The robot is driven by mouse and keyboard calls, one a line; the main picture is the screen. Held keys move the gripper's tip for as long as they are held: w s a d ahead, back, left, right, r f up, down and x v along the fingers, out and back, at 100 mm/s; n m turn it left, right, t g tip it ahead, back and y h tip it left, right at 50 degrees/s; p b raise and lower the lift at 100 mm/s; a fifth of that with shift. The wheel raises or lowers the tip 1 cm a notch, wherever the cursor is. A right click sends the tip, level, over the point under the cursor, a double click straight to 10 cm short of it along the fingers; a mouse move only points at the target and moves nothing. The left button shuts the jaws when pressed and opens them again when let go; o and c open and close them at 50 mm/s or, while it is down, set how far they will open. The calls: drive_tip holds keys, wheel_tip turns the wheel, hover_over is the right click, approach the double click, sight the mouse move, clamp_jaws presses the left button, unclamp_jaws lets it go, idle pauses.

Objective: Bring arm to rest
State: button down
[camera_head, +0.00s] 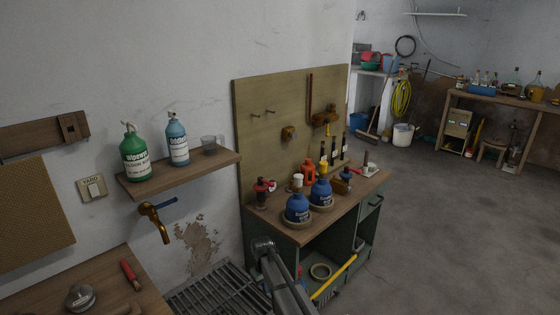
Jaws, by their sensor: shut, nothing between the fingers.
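A grey link of my arm (284,283) rises from the bottom edge, a little right of the middle. It ends in a rounded joint in front of the workbench's left front corner. No gripper fingers show, so I cannot see where my gripper is. The arm overlaps part of the bench's lower opening and the floor grating in the picture.
The workbench (290,232) bears blue bottles (298,207) and tools. A wall shelf (182,172) holds green and blue bottles and a cup. A brass tap (155,222) juts out above a floor grating (205,292). Open floor (440,240) lies right.

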drive_tip(key=s+d+f+m+g, duration=0.2)
drive_tip(key=s+d+f, duration=0.4)
drive_tip(key=s, duration=1.1)
drive_tip(key=s+d+f+m+g, duration=0.2)
drive_tip(key=s+d+f, duration=0.5)
drive_tip(key=s, duration=0.9)
drive_tip(key=s+d+f+m+g, duration=0.2)
drive_tip(key=s+d+f, duration=0.5)
drive_tip(key=s, duration=1)
drive_tip(key=shift+s+d+g+y, duration=0.3)
drive_tip(key=shift+d, duration=0.95)
